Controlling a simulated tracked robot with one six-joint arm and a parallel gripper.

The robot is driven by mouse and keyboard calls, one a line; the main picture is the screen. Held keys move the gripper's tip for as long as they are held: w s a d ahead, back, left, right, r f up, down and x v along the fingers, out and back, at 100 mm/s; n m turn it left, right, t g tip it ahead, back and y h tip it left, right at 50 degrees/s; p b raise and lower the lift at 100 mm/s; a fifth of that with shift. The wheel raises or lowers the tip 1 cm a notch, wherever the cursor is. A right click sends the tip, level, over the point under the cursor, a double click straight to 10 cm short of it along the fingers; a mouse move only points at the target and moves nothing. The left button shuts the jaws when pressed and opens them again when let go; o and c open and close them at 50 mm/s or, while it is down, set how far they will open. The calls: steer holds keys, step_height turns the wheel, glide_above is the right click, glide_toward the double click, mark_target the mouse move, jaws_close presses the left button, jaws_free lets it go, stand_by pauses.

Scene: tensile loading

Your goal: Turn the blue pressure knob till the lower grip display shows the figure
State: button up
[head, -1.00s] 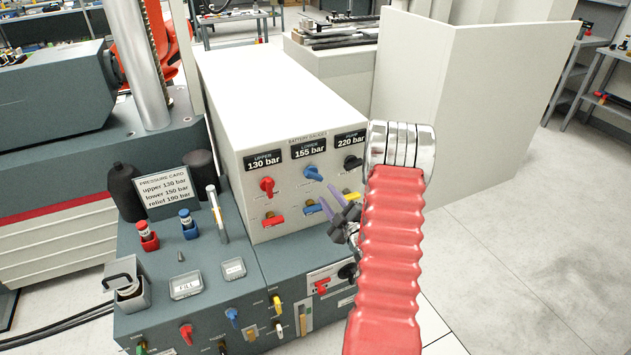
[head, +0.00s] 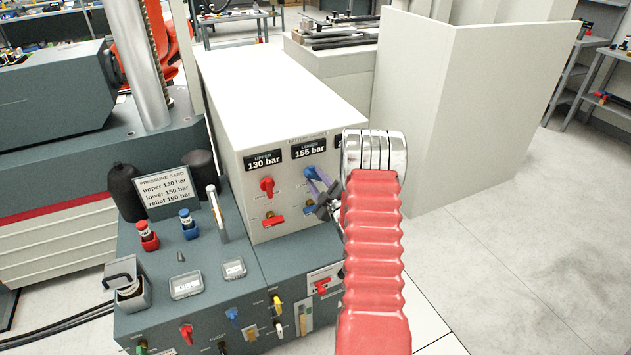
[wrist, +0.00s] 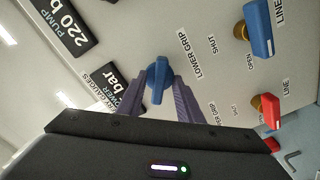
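The blue pressure knob (head: 311,173) sits on the front of the white cabinet under the LOWER display (head: 309,149), which reads 155 bar. The pressure card (head: 164,190) reads upper 130, lower 150, relief 190 bar. My gripper (head: 318,182) is at the blue knob in the head view. In the wrist view the blue knob (wrist: 158,80) stands between the two purple fingers of my gripper (wrist: 160,88), one on each side. The fingers look apart, with small gaps beside the knob. The LOWER display is partly hidden in the wrist view.
The red knob (head: 267,186) is left of the blue one, under the UPPER display (head: 264,160) at 130 bar. A blue line valve handle (wrist: 259,28) and a red one (wrist: 267,110) are close by. My arm hides the pump side.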

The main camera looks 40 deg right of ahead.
steer(key=shift+c, duration=0.4)
jaws_close()
steer(key=shift+a+f+m, duration=0.1)
steer(key=shift+m, duration=0.5)
steer(key=shift+o, duration=0.4)
jaws_free()
steer(key=shift+s, duration=0.15)
steer(key=v, duration=1.3)
steer(key=shift+s, duration=0.3)
